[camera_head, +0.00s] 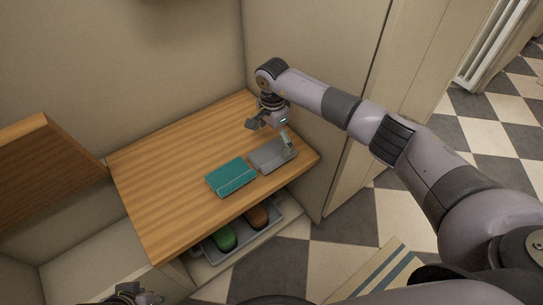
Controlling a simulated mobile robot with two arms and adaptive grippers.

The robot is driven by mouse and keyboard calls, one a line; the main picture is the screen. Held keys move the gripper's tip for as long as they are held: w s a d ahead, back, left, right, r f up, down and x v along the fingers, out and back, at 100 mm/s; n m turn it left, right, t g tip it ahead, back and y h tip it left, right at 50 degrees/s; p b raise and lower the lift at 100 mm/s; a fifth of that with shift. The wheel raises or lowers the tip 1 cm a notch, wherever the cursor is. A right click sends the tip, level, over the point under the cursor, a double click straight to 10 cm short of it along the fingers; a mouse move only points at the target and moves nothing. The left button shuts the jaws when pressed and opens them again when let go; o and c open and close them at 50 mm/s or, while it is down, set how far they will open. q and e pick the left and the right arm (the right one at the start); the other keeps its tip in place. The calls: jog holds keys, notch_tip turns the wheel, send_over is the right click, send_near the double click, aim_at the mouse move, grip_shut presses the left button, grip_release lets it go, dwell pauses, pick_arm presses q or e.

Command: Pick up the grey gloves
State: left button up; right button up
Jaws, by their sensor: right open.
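The grey gloves (268,157) look like a flat grey folded bundle lying on the wooden top near its right front edge. My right gripper (272,134) hangs over the far side of the gloves with its fingers spread. One finger is at the gloves' back right part and the other is behind and to their left. I cannot tell whether a finger touches them. My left gripper (132,294) shows only in part at the bottom edge, and its fingers are not clear.
A teal folded item (231,177) lies close left of the gloves. Below the top, a grey tray (271,236) holds a green item (224,239) and a brown item (258,216). Beige walls stand behind and right. The left part of the top is clear.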

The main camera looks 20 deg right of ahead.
aim_at(272, 154)
jog(key=shift+f, duration=0.25)
jog(key=f, duration=0.3)
jog(key=f+b, duration=0.1)
jog(key=shift+s+a+f, duration=0.2)
jog(key=shift+s+f, duration=0.1)
jog(key=shift+f, duration=0.1)
pick_arm(q)
jog(key=w+d+r+t+h, duration=0.1)
jog(key=w+d+r+t, duration=0.1)
jog(key=w, duration=0.4)
jog(key=shift+t, duration=0.7)
pick_arm(e)
jog(key=shift+c, duration=0.4)
jog(key=c, duration=1)
jog(key=shift+r, duration=0.1)
